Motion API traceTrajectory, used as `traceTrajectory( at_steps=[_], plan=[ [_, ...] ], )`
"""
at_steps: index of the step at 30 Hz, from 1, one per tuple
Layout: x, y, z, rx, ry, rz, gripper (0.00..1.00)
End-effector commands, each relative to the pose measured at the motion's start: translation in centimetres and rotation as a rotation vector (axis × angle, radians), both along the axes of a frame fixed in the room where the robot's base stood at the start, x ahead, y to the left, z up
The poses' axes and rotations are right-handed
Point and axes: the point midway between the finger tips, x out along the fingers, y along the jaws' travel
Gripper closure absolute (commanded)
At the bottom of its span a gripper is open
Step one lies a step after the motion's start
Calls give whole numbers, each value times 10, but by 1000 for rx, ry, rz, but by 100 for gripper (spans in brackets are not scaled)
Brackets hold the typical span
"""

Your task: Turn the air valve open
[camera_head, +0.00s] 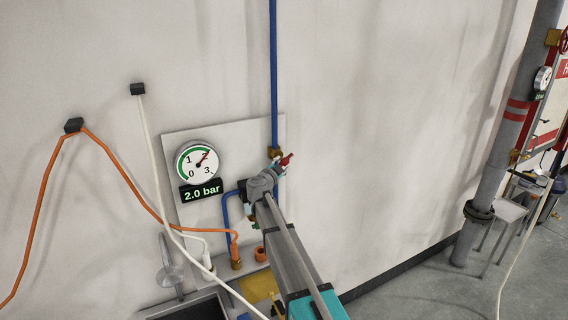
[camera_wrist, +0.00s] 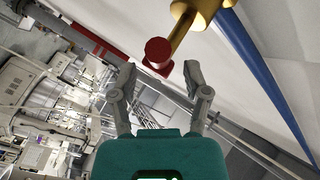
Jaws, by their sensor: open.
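The air valve has a brass body (camera_head: 275,153) on the blue pipe (camera_head: 274,75) and a red handle (camera_head: 287,159) pointing right and slightly up. In the wrist view the red handle (camera_wrist: 158,50) sits at the end of a brass stem, just ahead of my fingertips and roughly centred between them. My gripper (camera_wrist: 160,74) is open and empty, one finger on each side of the handle's line. In the head view my gripper (camera_head: 278,172) is close below the handle and my arm hides part of the pipework. I cannot tell whether a finger touches the handle.
A round gauge (camera_head: 197,161) and a display (camera_head: 201,192) reading 2.0 bar are on a wall panel left of the valve. An orange hose (camera_head: 43,190) and a white hose (camera_head: 152,150) hang at the left. The wall to the right is bare.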

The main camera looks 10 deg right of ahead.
Motion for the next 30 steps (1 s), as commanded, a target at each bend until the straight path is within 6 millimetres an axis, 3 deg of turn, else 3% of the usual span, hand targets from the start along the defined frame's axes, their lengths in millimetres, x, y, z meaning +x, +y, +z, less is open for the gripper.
traceTrajectory(
  at_steps=[6,20,27,30],
  plan=[
    [18,-11,0,0,0,-1,39],
    [22,-14,0,0,0,0,41],
    [22,-14,0,0,0,0,86],
    [22,-14,0,0,0,0,100]
  ],
)
